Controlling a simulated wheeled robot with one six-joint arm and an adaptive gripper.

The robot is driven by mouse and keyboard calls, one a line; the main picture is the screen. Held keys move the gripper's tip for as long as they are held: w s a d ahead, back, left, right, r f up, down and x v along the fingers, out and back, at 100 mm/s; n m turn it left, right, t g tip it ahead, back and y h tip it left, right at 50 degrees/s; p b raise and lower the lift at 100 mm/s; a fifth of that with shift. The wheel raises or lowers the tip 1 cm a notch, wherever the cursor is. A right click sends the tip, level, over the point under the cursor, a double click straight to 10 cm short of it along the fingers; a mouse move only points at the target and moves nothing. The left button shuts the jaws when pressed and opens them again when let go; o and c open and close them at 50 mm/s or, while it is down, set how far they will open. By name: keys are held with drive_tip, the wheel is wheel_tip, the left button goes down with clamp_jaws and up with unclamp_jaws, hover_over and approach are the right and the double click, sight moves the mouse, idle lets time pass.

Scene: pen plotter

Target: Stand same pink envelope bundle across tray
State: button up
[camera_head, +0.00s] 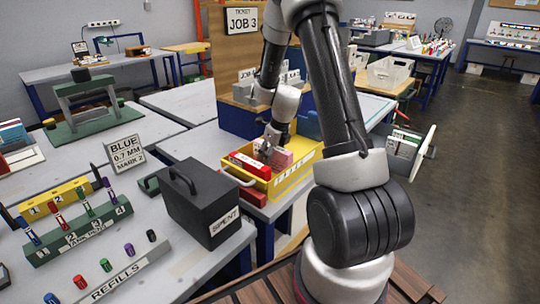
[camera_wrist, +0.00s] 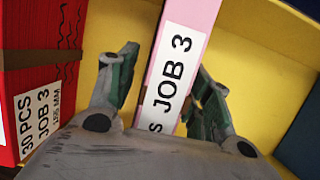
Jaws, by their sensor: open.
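The pink envelope bundle (camera_head: 283,159) is inside the yellow tray (camera_head: 310,166). In the wrist view the pink bundle (camera_wrist: 187,40) has a white label reading JOB 3 and runs between my fingers. My gripper (camera_head: 266,147) points down into the tray. In the wrist view my gripper (camera_wrist: 165,78) is open, with one finger on each side of the pink bundle and yellow tray floor (camera_wrist: 110,28) showing beside them. Contact between fingers and bundle cannot be told. My gripper partly hides the bundle in the head view.
A red bundle (camera_wrist: 45,75) with a dark band and a JOB 3 label lies left of the pink one; it also shows in the head view (camera_head: 250,165). A black SPENT box (camera_head: 200,205) stands left of the tray. A JOB 3 ticket board (camera_head: 242,20) rises behind.

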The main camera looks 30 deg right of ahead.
drive_tip(key=shift+r, duration=0.1)
drive_tip(key=v, duration=1.2)
drive_tip(key=shift+s+a+r, duration=0.1)
drive_tip(key=shift+r, duration=0.1)
drive_tip(key=s+a+r+n, duration=0.4)
drive_tip(key=s+r+n, duration=0.2)
drive_tip(key=r+n, duration=0.25)
drive_tip(key=s+a+r+n, duration=0.2)
drive_tip(key=s+r+n, duration=0.1)
drive_tip(key=s+n, duration=0.7)
drive_tip(key=s+a+r+n+t+h, duration=0.1)
drive_tip(key=s+r+n, duration=0.3)
drive_tip(key=s+n, duration=0.7)
drive_tip(key=shift+s+a+n, duration=0.25)
drive_tip(key=shift+a+n, duration=0.35)
drive_tip(key=shift+n, duration=0.65)
